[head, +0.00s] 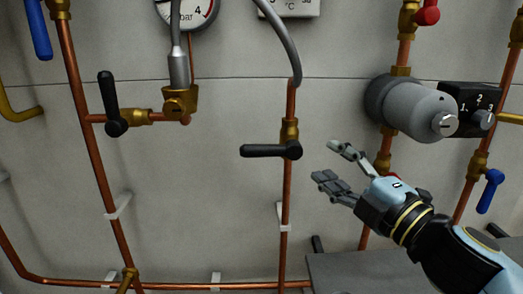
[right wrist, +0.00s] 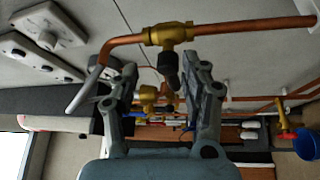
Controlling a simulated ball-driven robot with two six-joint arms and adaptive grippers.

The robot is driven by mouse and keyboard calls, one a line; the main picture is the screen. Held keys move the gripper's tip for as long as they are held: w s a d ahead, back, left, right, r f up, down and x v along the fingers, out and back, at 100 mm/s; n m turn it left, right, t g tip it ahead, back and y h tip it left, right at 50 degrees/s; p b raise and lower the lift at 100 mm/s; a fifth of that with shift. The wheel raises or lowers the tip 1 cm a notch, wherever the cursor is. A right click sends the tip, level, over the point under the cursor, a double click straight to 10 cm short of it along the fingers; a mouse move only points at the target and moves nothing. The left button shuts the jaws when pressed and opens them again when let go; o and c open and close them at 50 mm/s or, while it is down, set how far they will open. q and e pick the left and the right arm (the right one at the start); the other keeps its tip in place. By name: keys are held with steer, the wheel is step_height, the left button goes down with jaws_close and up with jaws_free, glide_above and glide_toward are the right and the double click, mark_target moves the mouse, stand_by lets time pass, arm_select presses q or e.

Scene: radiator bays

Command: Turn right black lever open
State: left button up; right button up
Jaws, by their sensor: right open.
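The right black lever (head: 262,151) sits on a brass valve on a vertical copper pipe, in the middle of the head view. Its handle lies level, pointing left, across the pipe. My right gripper (head: 327,162) is open and empty, just right of the lever's hub, apart from it. In the right wrist view, a brass valve (right wrist: 170,34) with a dark part (right wrist: 167,63) shows beyond and between the open fingers (right wrist: 160,72). The left black lever (head: 110,104) stands nearly upright on its own valve. My left gripper is out of view.
A grey cylinder (head: 410,107) and a black numbered dial box (head: 474,105) are right of the lever. A blue lever (head: 490,190) hangs at far right. A gauge (head: 198,8) and grey hose (head: 284,38) are above.

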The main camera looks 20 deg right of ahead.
mark_target(268, 155)
steer(key=w+a+n+y, duration=0.2)
steer(key=w+a, duration=0.1)
steer(key=w+a+n+g+y+p, duration=0.1)
steer(key=w+a+n+y, duration=0.1)
steer(key=w+a, duration=0.1)
steer(key=w+a+n+g+y, duration=0.1)
steer(key=w+a+n, duration=0.1)
steer(key=w+a, duration=0.1)
steer(key=shift+a+r+n+y+p, duration=0.15)
steer(key=shift+a+n+y+p, duration=0.25)
steer(key=shift+a, duration=0.1)
steer(key=shift+s, duration=0.1)
jaws_close()
